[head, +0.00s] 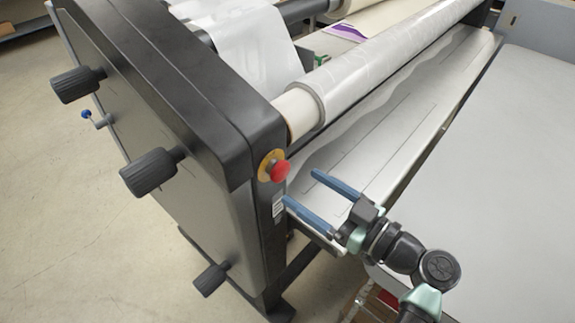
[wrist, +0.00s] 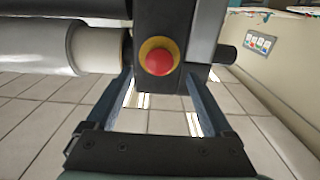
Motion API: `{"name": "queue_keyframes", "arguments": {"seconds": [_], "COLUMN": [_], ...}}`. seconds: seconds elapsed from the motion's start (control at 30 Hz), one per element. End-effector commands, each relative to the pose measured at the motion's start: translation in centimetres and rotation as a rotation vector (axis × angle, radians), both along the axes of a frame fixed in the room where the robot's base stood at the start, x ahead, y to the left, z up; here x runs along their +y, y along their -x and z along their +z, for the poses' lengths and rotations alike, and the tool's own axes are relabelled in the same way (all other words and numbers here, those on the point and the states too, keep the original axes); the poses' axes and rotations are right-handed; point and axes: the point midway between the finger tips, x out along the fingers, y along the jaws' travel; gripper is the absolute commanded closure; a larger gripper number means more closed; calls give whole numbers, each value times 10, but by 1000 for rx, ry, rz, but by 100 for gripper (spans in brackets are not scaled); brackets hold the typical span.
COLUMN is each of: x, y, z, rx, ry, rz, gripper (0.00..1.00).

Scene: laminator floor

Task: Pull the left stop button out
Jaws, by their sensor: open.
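The left stop button (head: 280,171) is a red mushroom head on a yellow ring, on the front end face of the laminator's dark side housing (head: 235,130). In the wrist view the red button (wrist: 159,62) sits ahead, just above the middle between the fingers. My gripper (head: 300,187) is open and empty, with two blue fingers pointing toward the housing. The fingertips are apart from the button, a little below and to the right of it in the head view. In the wrist view the open gripper (wrist: 160,85) has one finger on either side, below the button.
A large film roll (head: 390,60) runs across the machine behind my gripper. A metal tray (head: 390,130) lies below it, close to my fingers. Black knobs (head: 150,172) stick out of the housing's left side. A grey table (head: 510,170) is at the right.

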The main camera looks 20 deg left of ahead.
Motion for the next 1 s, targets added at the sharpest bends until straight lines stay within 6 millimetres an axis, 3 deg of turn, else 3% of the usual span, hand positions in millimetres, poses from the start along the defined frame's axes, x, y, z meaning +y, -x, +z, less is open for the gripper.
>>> {"name": "queue_keyframes", "arguments": {"seconds": [0.1, 0.3, 0.7, 1.0], "x": [23, 47, 54, 54], "y": [-8, -17, -20, -20], "z": [4, 2, 0, 0], "rx": [1, 0, -1, -1], "ry": [1, 1, 1, 1], "rz": [3, 1, -1, -1], "gripper": [14, 14, 14, 66]}}
